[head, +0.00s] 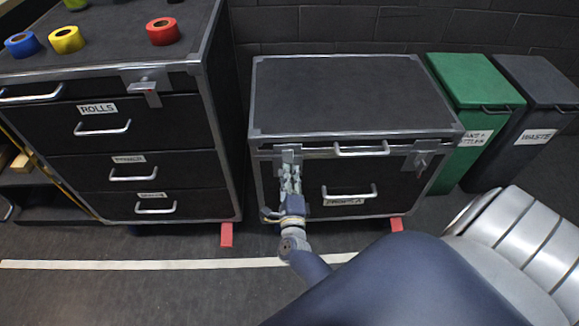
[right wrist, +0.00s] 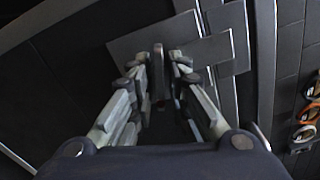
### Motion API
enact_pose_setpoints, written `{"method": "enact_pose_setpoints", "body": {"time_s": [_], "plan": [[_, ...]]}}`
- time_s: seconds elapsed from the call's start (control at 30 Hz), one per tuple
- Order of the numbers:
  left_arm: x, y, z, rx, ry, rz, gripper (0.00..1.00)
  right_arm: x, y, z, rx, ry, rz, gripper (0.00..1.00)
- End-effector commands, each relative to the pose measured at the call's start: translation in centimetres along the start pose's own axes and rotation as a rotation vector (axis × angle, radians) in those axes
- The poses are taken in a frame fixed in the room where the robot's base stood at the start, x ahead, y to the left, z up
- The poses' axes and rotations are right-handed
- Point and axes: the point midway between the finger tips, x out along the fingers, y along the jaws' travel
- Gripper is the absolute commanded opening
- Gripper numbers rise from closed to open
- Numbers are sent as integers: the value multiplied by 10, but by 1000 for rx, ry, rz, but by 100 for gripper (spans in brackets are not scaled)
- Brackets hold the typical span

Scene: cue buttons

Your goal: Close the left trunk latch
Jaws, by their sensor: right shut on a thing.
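The black trunk (head: 345,95) with metal edges stands in the middle of the head view. Its left latch (head: 289,153) is a grey metal fitting at the front left, just below the lid edge. My right gripper (head: 290,178) is at this latch, with its fingers shut on its lever. In the right wrist view, the latch lever (right wrist: 158,62) stands between the fingertips of the right gripper (right wrist: 158,78), over grey plates (right wrist: 205,52). The fingers hide part of the latch in the head view. My left gripper is not in view.
The trunk's right latch (head: 420,160) and lid handle (head: 361,150) are nearby. A black drawer cabinet (head: 130,140) with coloured tape rolls (head: 163,32) stands at left. A green bin (head: 470,90) and a dark waste bin (head: 540,90) stand at right.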

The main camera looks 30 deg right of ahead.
Motion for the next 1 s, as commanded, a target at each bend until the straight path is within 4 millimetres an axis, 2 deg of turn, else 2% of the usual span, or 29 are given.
{"method": "enact_pose_setpoints", "body": {"time_s": [0.43,1.0], "plan": [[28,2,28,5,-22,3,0,0,-1,0,-253,0,2,0],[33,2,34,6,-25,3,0,-1,0,1,-299,-1,3,0]]}}
